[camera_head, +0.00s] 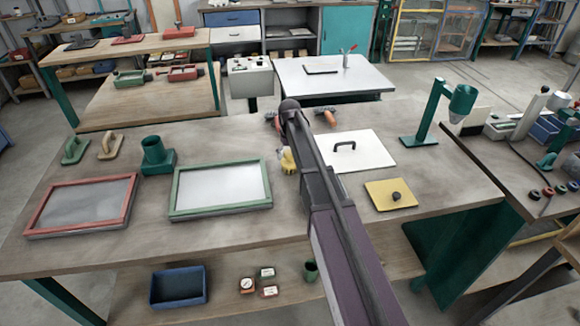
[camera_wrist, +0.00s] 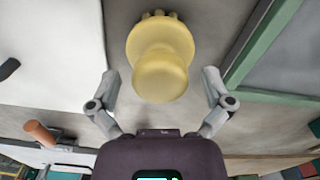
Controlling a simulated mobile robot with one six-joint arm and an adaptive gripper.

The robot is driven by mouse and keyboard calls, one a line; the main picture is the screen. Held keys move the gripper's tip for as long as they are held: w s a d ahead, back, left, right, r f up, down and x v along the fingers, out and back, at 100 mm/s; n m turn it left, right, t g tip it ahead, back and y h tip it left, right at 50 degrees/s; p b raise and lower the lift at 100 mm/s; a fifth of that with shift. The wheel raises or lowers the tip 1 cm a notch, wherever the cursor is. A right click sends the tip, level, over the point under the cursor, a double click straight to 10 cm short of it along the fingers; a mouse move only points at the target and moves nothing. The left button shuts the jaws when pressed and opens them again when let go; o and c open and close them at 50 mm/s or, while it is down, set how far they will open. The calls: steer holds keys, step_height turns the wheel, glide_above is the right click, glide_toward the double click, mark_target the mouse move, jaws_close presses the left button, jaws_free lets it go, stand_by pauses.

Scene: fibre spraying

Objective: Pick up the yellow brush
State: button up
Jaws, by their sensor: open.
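The yellow brush (camera_head: 288,162) stands on the wooden workbench (camera_head: 230,235), between the green-framed panel and the white board, partly hidden behind my arm in the head view. In the wrist view the yellow brush (camera_wrist: 166,75) shows a round knob in front of a wider disc with small bumps at its far edge. My gripper (camera_wrist: 160,75) is open. Its two fingers lie on either side of the brush, with visible gaps on both sides. How far the fingertips are above the bench is hard to tell. The gripper is mostly hidden in the head view.
A green-framed panel (camera_head: 220,188) lies just left of the brush, and a red-framed one (camera_head: 82,204) farther left. Right of my arm lie a white board (camera_head: 370,155) with a black handle and a yellow plate (camera_head: 405,193).

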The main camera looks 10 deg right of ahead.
steer(key=shift+f+b, duration=1.15)
steer(key=shift+f, duration=0.3)
steer(key=shift+c, duration=0.2)
steer(key=c, duration=0.8)
steer(key=shift+r, duration=0.2)
step_height(320, 180, up, 10)
steer(key=p, duration=1)
steer(key=shift+f, duration=0.2)
steer(key=o, duration=0.4)
steer(key=shift+c, duration=1.1)
